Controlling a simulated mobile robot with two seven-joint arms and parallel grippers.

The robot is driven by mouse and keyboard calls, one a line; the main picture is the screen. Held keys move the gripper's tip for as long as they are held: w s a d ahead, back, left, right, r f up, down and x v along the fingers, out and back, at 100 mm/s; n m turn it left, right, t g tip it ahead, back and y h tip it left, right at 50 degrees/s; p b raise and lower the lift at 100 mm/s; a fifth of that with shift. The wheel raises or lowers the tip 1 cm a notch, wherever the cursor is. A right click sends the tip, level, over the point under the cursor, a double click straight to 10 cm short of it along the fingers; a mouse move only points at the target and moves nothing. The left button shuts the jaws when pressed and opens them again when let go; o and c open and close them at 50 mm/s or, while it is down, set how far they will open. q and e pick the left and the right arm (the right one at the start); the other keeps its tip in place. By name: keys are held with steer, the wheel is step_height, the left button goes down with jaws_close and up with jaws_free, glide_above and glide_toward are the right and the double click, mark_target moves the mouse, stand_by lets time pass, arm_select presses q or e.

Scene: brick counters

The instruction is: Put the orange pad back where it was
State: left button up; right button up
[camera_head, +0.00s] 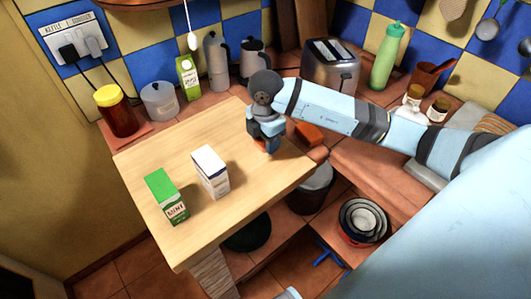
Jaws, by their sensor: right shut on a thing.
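My right gripper (269,147) points down over the far right part of the wooden table top, its jaws shut. An orange block-like pad (308,133) shows just right of the jaws, partly under my right forearm, near the table's far right corner. The jaws and the arm hide part of it, and the exact grip is hard to make out. I cannot tell whether it touches the surface below. My left gripper is not in view.
A yellow-lidded jar (116,111) stands at the back left. A toaster (330,66) and green bottle (386,56) stand behind. The table's middle is clear.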

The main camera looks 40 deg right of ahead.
mark_target(265, 160)
steer(key=shift+f, duration=2.95)
steer(key=shift+f, duration=0.1)
steer(key=o, duration=0.9)
steer(key=shift+r, duration=0.2)
step_height(265, 160, up, 12)
steer(key=shift+f, duration=0.1)
